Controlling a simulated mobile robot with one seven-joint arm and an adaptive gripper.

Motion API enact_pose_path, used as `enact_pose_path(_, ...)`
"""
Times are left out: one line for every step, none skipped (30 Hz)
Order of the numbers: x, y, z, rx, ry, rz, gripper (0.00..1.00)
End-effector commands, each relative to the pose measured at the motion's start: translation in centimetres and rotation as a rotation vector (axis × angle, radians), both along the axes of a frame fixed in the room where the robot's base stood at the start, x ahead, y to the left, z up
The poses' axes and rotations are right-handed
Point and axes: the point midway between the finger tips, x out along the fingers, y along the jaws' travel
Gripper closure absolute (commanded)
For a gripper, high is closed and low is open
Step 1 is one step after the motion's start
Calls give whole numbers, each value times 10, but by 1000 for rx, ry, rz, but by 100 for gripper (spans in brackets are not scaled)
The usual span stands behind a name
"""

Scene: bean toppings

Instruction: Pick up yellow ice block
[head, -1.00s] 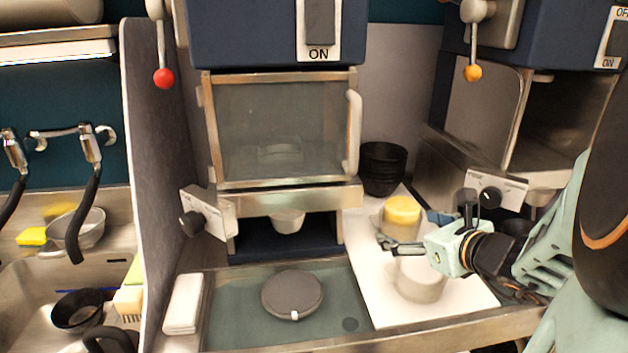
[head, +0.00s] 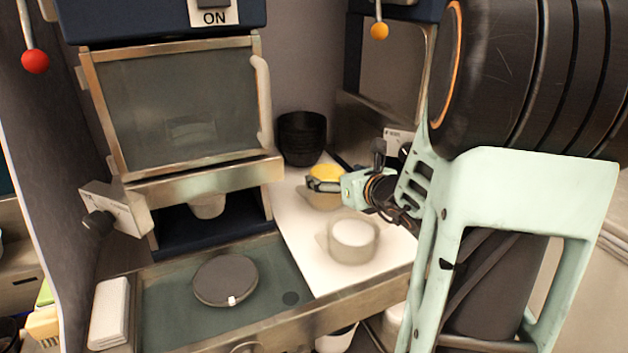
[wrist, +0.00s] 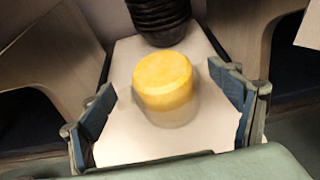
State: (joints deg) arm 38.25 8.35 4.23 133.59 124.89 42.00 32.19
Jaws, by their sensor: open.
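The yellow ice block (wrist: 163,76) is a short round cylinder sitting in a pale cup or mould (wrist: 172,115) on the white counter. In the head view the yellow block (head: 325,171) shows behind my gripper (head: 326,185), which partly covers it. In the wrist view my gripper (wrist: 168,112) is open, with one blue-padded finger on each side of the block and space between finger and block on both sides. No finger visibly touches it.
A stack of black bowls (head: 302,138) stands behind the block. A white container (head: 352,240) is in front of it on the white board (head: 300,215). A dark round lid (head: 225,280) lies on the tray at left. A machine with a glass door (head: 180,105) stands behind the tray.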

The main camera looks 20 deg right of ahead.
Motion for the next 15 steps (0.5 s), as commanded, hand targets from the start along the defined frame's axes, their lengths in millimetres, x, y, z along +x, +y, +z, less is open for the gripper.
enact_pose_path(7,1,-3,2,2,2,16)
enact_pose_path(11,1,-4,2,2,2,16)
enact_pose_path(15,1,-6,1,1,1,16)
enact_pose_path(18,1,-7,0,1,1,16)
enact_pose_path(20,1,-7,-1,1,1,16)
enact_pose_path(23,1,-8,0,1,1,16)
enact_pose_path(24,1,-9,0,1,0,16)
enact_pose_path(25,1,-9,0,1,0,16)
enact_pose_path(26,1,-9,0,1,0,16)
enact_pose_path(26,1,-9,0,0,0,16)
enact_pose_path(26,1,-9,0,0,0,16)
enact_pose_path(26,1,-9,0,0,0,16)
enact_pose_path(26,1,-9,-1,0,0,16)
enact_pose_path(26,1,-9,-1,0,0,16)
enact_pose_path(26,1,-9,-1,0,0,16)
